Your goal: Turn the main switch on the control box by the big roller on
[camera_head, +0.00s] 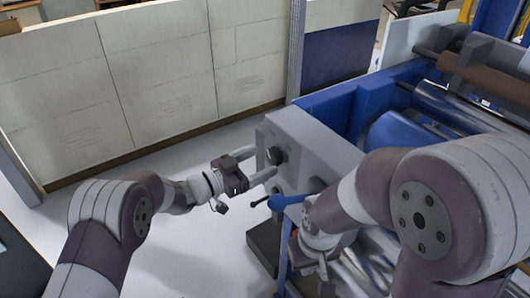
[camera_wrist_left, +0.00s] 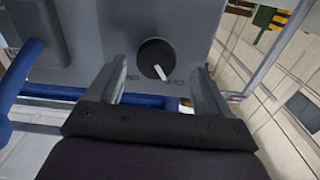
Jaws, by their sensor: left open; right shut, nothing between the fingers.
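The control box (camera_head: 318,135) is a light grey box beside the rollers. On its face is a round black knob (camera_head: 275,156), the main switch; a second dark knob (camera_head: 277,186) sits below it. My left gripper (camera_head: 256,164) is open and empty, facing the box face. In the left wrist view the black switch (camera_wrist_left: 152,52) has a white pointer tilted toward lower right, with partly hidden lettering including "ON" below it. It appears between the open fingers of the left gripper (camera_wrist_left: 155,78), not gripped. My right gripper (camera_head: 312,256) is shut, low beside the machine; its fingertips are hard to make out.
A blue lever (camera_head: 285,201) sticks out below the box, near the right wrist. The blue machine frame (camera_head: 345,105) and metal rollers (camera_head: 465,108) stand at right. A pale panel wall (camera_head: 160,75) runs behind. The floor (camera_head: 190,245) in front is mostly clear.

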